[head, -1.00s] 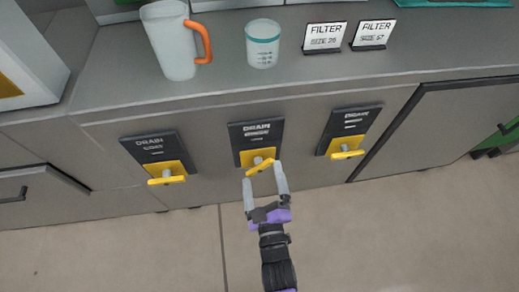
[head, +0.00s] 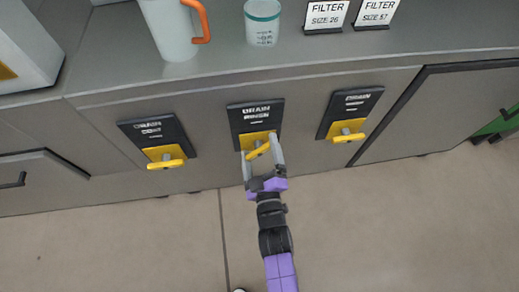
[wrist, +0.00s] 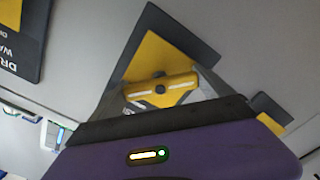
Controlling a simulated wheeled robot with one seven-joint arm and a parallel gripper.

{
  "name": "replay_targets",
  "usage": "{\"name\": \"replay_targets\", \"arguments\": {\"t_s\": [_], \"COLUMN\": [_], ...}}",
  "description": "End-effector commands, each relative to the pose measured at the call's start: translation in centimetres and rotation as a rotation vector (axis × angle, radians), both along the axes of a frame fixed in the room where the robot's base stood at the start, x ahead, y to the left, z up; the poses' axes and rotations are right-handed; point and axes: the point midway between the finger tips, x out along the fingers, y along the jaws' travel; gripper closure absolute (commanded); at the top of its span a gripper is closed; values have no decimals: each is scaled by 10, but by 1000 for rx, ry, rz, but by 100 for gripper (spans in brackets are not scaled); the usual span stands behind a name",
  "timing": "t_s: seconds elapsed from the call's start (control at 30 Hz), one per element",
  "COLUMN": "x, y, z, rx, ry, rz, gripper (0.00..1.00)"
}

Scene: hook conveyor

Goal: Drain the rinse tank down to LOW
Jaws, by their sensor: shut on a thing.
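The DRAIN RINSE panel (head: 249,115) is the middle one of three dark panels on the cabinet front. Its yellow handle (head: 258,150) sits on a yellow plate and is slightly tilted, right end higher. My gripper (head: 262,155) is shut on this handle, one finger at each end. In the wrist view the yellow handle (wrist: 160,90) lies between the fingers of my gripper (wrist: 158,95), in front of the yellow plate. The rinse tank and its level are not visible.
A left drain panel (head: 150,134) and a right drain panel (head: 352,108) have near-level yellow handles; their smaller words are blurred. On the counter (head: 110,65) stand a jug (head: 168,30) with an orange handle, a teal-rimmed cup (head: 262,25) and two FILTER signs (head: 327,14). The floor in front is clear.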

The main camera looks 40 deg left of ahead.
Motion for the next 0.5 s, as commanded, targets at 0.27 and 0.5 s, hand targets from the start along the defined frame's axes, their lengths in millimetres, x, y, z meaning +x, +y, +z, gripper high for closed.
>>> {"name": "replay_targets", "arguments": {"t_s": [0.27, 0.5], "x": [0, 0], "y": [-1, 0], "z": [0, 1], "rx": [52, 165], "ry": [62, 195], "rz": [-1, 0], "gripper": [50, 50]}}
